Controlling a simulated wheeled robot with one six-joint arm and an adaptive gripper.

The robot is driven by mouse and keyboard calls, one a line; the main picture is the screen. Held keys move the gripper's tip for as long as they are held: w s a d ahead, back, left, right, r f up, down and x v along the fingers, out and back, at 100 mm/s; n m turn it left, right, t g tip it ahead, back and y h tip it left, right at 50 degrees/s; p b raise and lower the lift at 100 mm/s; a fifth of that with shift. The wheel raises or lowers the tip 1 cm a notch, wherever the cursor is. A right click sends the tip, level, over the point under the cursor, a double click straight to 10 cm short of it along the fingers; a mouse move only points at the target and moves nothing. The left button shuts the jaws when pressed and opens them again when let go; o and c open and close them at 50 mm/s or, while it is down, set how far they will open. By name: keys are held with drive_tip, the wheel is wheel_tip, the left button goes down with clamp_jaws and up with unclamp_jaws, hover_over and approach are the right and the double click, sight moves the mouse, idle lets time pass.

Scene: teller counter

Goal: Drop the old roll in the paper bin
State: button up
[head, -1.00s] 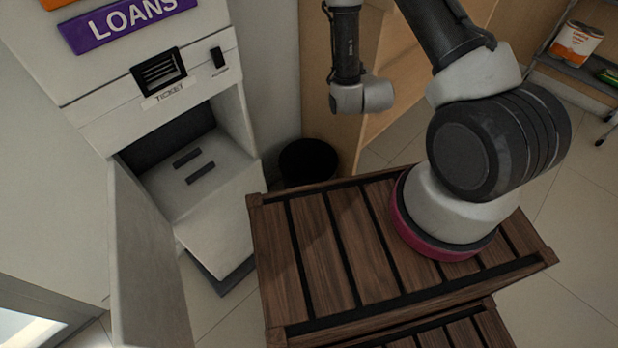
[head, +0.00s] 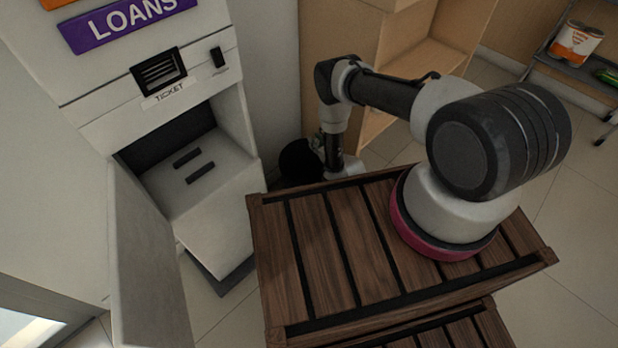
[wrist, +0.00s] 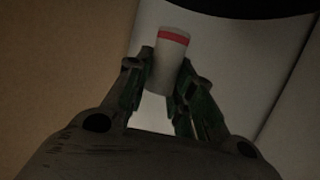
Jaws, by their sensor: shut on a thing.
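The old roll (wrist: 168,62) is a pale cylinder with a red band near its far end. In the wrist view my gripper (wrist: 160,88) is shut on it, one finger on each side. The paper bin (head: 300,163) is a dark round bin on the floor, partly hidden behind my arm and the wooden crate top. Its dark edge also shows at the top of the wrist view (wrist: 240,5). In the head view my arm's end is low beside the bin's right side. The gripper's fingers and the roll are hidden there.
The ticket machine (head: 165,85) stands at left with its front door (head: 150,260) open. A slatted wooden platform (head: 330,250) fills the foreground. A wooden shelf unit (head: 345,40) stands behind the arm. A cart (head: 575,75) with a can is at the far right.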

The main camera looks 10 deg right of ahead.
drive_tip(key=shift+w+a+f, duration=0.2)
drive_tip(key=shift+w+f, duration=0.1)
drive_tip(key=shift+f, duration=0.5)
drive_tip(key=shift+w+a+f, duration=0.15)
drive_tip(key=shift+w+f, duration=0.1)
drive_tip(key=shift+f, duration=0.55)
drive_tip(key=shift+w+a+f, duration=0.2)
drive_tip(key=shift+w+f, duration=0.1)
drive_tip(key=shift+f, duration=0.5)
drive_tip(key=o, duration=0.9)
drive_tip(key=shift+c, duration=0.2)
drive_tip(key=v, duration=1.2)
drive_tip(key=shift+d, duration=0.2)
